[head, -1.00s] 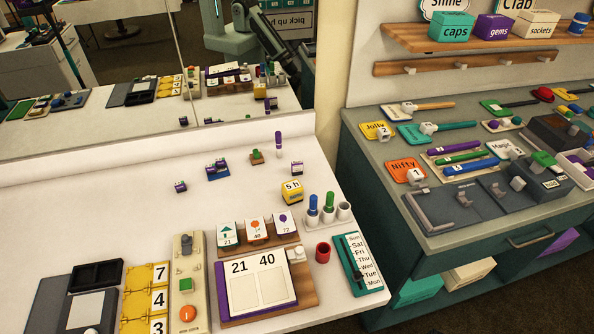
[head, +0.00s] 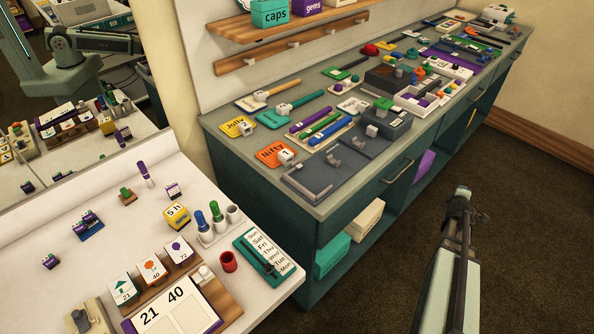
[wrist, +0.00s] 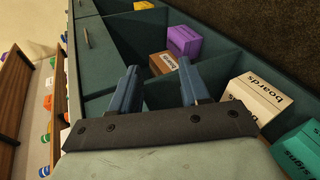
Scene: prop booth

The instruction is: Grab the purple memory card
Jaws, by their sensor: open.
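A white block-like card with a purple symbol and the number 72 (head: 180,252) stands at the right end of a wooden rack on the white table, lower left in the head view. It is the only purple-marked card I make out in that row; beside it are an orange-marked 40 card (head: 153,270) and a green-marked 21 card (head: 123,290). My gripper (wrist: 160,86) is open and empty in the wrist view, facing the open shelves of the teal cabinet.
The teal cabinet (head: 240,160) has a crowded top and a drawer handle. Cream, teal and purple boxes (wrist: 184,41) sit on its shelves. A red cup (head: 229,262), a weekday board (head: 270,252) and a marker holder (head: 220,232) stand near the cards. A mirror backs the table.

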